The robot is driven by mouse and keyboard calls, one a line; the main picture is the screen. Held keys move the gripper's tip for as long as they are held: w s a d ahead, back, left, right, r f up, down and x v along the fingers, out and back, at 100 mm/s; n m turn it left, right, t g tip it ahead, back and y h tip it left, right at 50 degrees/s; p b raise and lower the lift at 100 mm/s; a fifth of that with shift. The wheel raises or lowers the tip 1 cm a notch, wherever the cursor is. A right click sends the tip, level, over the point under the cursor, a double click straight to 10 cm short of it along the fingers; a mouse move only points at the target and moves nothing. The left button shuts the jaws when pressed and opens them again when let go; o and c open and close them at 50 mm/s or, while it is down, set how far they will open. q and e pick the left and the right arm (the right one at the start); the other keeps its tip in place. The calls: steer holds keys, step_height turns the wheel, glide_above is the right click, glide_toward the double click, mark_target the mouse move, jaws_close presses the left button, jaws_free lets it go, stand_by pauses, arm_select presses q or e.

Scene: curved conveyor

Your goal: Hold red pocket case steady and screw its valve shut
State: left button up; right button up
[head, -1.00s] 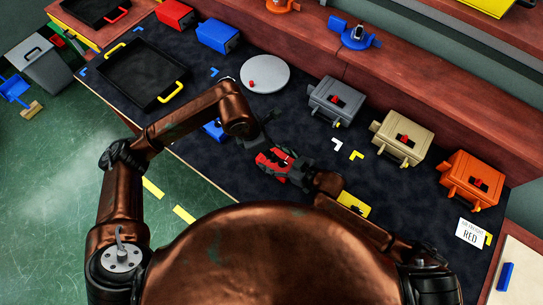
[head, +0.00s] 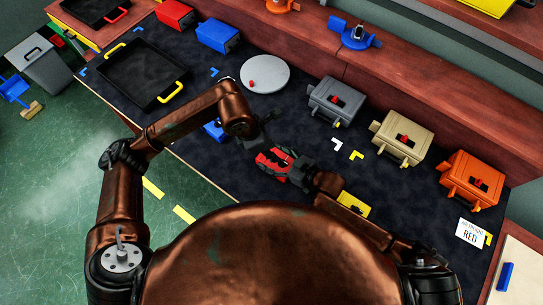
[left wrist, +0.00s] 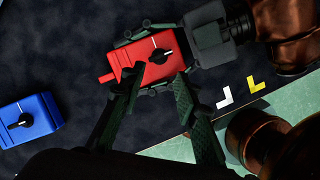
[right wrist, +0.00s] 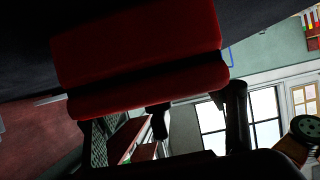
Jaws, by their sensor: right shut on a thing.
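The red pocket case (head: 270,162) is held above the dark work mat by my right gripper (head: 285,163). The left wrist view shows the red case (left wrist: 142,62) with a black valve knob (left wrist: 161,56) carrying a white line on its upper face. My right gripper's fingers lie along both sides of the case. The right wrist view shows the case (right wrist: 140,55) close up, with a black knob (right wrist: 158,122) below it. My left gripper (left wrist: 158,74) has its two fingers apart and empty, beside the case near the knob; contact cannot be told.
A blue case (left wrist: 28,120) with a similar knob lies on the mat. A grey disc (head: 265,76), a black tray (head: 140,75) and grey, beige and orange boxes (head: 472,180) stand farther off. A yellow thing (head: 353,204) lies beside my right arm. A card reads RED (head: 470,234).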

arm_select(q)
steer(key=shift+c, duration=0.6)
steer(key=m+g, duration=0.4)
steer(key=m, duration=0.7)
glide_toward(282, 160)
steer(key=x, duration=0.8)
steer(key=shift+s+f, duration=0.1)
steer(key=shift+c, duration=0.2)
jaws_close()
